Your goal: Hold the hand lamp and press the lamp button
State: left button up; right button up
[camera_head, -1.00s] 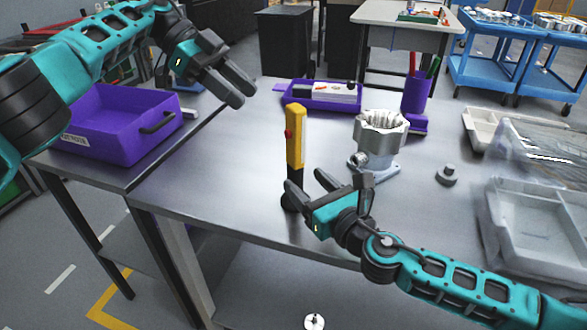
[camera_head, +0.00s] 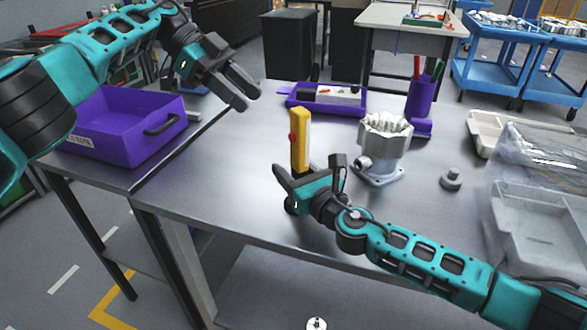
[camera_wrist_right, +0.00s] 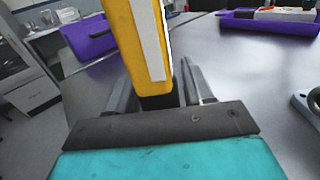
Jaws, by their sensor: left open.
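The hand lamp (camera_head: 301,135) is an upright yellow bar with a red button (camera_head: 292,138) on its left side. In the right wrist view the lamp (camera_wrist_right: 124,35) rises between the two spread fingers of the right gripper (camera_wrist_right: 158,82). The fingers look open around its dark lower part, and I cannot tell whether either touches it. My left gripper (camera_head: 249,98) is open and empty, above the table to the upper left of the lamp.
A purple bin (camera_head: 110,140) is at left. A purple tray (camera_head: 300,103) and pen cup (camera_head: 421,97) stand behind. Grey trays (camera_head: 535,225) fill the right side.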

jog(key=c, duration=0.9)
pick_arm(q)
grip_shut()
dwell(0.9)
jog(key=shift+f, duration=0.1)
